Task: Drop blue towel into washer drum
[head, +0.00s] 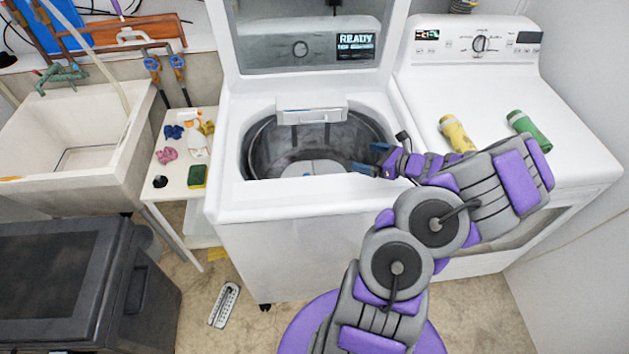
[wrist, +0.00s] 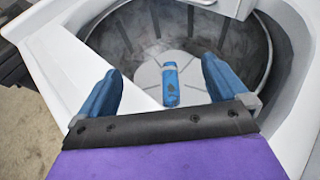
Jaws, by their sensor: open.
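The blue towel (wrist: 171,84) is a small roll with a pale band, seen in the wrist view inside the washer drum (wrist: 128,38). It appears between my fingers in the picture but apart from them, against the pale disc at the drum's bottom. In the head view only a small blue bit of the towel (head: 307,175) shows above the drum's front rim. My gripper (head: 373,158) is open and empty over the right side of the drum opening. Its two blue fingers also show spread in the wrist view (wrist: 160,72). The washer lid (head: 305,45) stands raised.
A second white machine (head: 480,85) at right carries a yellow roll (head: 455,133) and a green roll (head: 528,130). A small table (head: 180,190) with bottles, cloths and a sponge stands left, beside a sink (head: 75,130). A dark bin (head: 70,280) is front left.

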